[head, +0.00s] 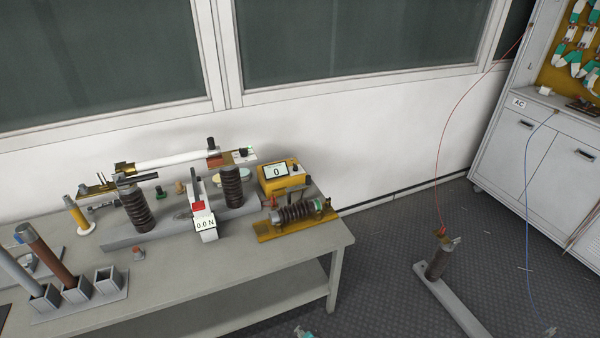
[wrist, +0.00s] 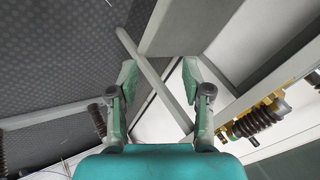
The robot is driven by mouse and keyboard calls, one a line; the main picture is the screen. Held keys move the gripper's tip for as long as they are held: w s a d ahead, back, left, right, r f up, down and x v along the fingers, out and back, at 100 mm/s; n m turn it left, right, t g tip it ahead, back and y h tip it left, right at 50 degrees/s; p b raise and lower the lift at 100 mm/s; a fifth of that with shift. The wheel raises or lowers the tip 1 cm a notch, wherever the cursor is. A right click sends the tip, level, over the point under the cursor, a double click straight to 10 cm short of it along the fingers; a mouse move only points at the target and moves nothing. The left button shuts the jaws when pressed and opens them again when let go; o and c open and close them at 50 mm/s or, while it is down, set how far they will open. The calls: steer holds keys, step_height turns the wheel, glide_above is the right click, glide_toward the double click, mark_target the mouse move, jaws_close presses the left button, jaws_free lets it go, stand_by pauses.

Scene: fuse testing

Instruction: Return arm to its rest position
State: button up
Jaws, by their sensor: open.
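My gripper (wrist: 158,78) shows in the wrist view with its two green-tipped fingers spread apart and nothing between them. Beyond the fingers are the grey floor and pale beams of furniture. In the head view only a small teal piece shows at the bottom edge, and the rest of my arm is out of the picture. The fuse test setup stands on the grey table (head: 190,265), with a white tube (head: 175,160) across dark ribbed insulators.
A yellow meter (head: 281,176) reading 0 stands behind a ribbed insulator on a yellow base (head: 263,228). Square holders with tubes stand at the table's left. A grey cabinet (head: 550,150) is at right. A pole-mounted part (head: 440,260) with a red wire stands on the floor.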

steer(key=s+d+r+n+t, duration=0.15)
steer(key=s+d, duration=0.25)
steer(key=s, duration=0.4)
steer(key=s+d+r+n+t, duration=0.1)
steer(key=s+d+r, duration=0.25)
steer(key=s, duration=0.45)
steer(key=s+d+r+n+t, duration=0.1)
steer(key=s+d+r, duration=0.1)
steer(key=s+d, duration=0.45)
steer(key=s+d+r+n+t+h, duration=0.1)
steer(key=s+r+n+t, duration=0.1)
steer(key=s+r, duration=0.7)
steer(key=s+d+r+n+t+h, duration=0.1)
steer(key=s+r+n+t, duration=0.1)
steer(key=s+r, duration=0.7)
step_height(320, 180, up, 8)
steer(key=shift+s+d+f, duration=0.15)
steer(key=shift+s+d, duration=0.2)
